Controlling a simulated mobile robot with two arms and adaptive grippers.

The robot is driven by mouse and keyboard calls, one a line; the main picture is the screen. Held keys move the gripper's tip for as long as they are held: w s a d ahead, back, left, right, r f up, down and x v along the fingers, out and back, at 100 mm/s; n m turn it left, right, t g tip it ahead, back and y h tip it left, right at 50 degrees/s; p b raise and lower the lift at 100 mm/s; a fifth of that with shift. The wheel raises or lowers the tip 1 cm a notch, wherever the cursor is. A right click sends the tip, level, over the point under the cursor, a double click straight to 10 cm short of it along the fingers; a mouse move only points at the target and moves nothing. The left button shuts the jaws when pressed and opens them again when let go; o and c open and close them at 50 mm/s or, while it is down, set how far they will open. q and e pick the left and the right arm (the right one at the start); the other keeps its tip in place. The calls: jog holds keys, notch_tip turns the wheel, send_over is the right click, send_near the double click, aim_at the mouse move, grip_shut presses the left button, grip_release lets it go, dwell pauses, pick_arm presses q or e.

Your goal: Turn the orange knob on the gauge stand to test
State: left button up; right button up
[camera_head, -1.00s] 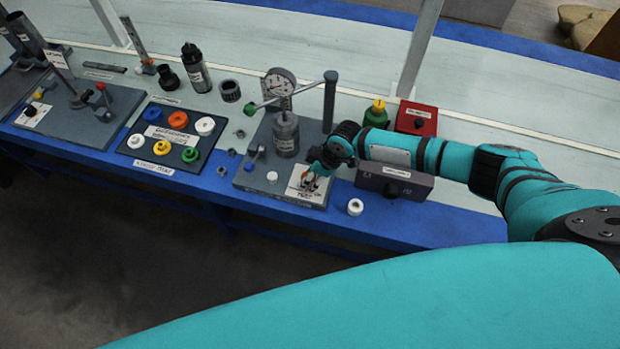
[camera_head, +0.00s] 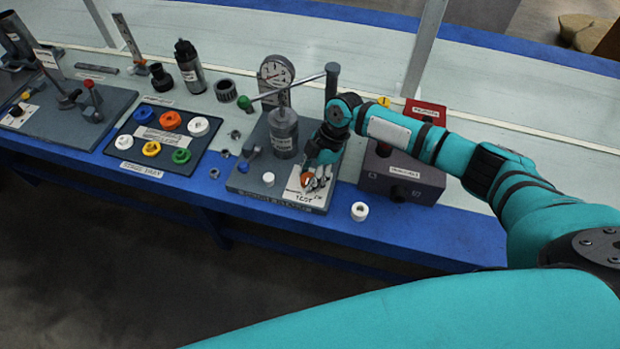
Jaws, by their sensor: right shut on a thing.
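The gauge stand (camera_head: 245,180) is a grey plate on the blue bench, with a dial gauge (camera_head: 275,74) and a grey cylinder (camera_head: 284,133) on it. The orange knob (camera_head: 305,179) shows at the front right of the plate, on a white label card (camera_head: 300,196) on which "TEST" can be read. My right gripper (camera_head: 311,181) points down over the card and is shut on the orange knob. Its fingers hide part of the knob, so the knob's exact setting cannot be told. My left gripper is out of view.
A lever with a green ball (camera_head: 244,102) reaches out from a grey post (camera_head: 332,82) behind the gripper. A dark box (camera_head: 402,177) stands close to the right. A white ring (camera_head: 359,211) lies at the front edge. A tray of coloured rings (camera_head: 132,141) is at left.

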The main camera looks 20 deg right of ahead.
dwell(0.3)
jog(key=o, duration=1.1)
jog(key=shift+o, duration=0.2)
jog(key=shift+r, duration=0.15)
jog(key=v, duration=1.1)
jog(key=shift+r, duration=0.4)
jog(key=shift+f, duration=0.1)
